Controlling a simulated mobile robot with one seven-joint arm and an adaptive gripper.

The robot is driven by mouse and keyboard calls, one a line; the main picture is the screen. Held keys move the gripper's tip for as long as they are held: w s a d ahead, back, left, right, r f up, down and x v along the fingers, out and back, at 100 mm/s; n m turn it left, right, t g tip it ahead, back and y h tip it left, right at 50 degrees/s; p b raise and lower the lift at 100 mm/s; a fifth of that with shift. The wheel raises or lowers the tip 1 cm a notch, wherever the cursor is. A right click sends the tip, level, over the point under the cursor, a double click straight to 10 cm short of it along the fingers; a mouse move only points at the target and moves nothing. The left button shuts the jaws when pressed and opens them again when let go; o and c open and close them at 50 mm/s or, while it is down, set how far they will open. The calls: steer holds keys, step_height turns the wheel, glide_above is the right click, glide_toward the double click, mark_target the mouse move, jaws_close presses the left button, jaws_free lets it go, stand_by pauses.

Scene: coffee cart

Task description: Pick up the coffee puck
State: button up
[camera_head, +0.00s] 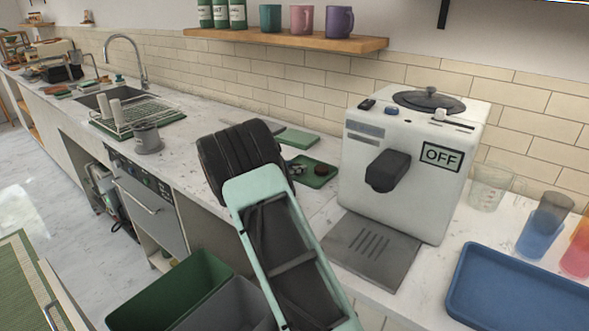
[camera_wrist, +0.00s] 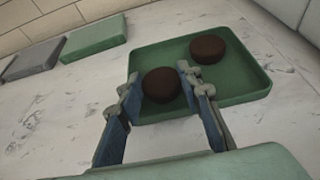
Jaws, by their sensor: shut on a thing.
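Two dark brown coffee pucks are on a small green tray (camera_wrist: 232,97). In the wrist view the nearer puck (camera_wrist: 161,85) is between my gripper's (camera_wrist: 160,88) two fingers, which are shut on it at the tray's near left part. The other puck (camera_wrist: 207,50) lies farther back on the tray, apart from the fingers. In the head view the tray (camera_head: 318,176) is partly hidden behind my arm, with one puck (camera_head: 320,169) showing.
A white coffee machine (camera_head: 405,150) marked OFF stands right of the tray. A green block (camera_wrist: 95,39) and a grey block (camera_wrist: 34,60) lie left of the tray. A blue tray (camera_head: 515,292) with cups behind it is at the far right. Bins stand below the counter.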

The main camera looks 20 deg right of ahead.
steer(key=shift+r, duration=0.35)
steer(key=r, duration=0.3)
steer(key=shift+a, duration=0.2)
steer(key=s+a+r, duration=0.1)
steer(key=a+r, duration=0.8)
steer(key=a, duration=0.4)
steer(key=shift+s+a, duration=0.2)
steer(key=shift+a, duration=0.1)
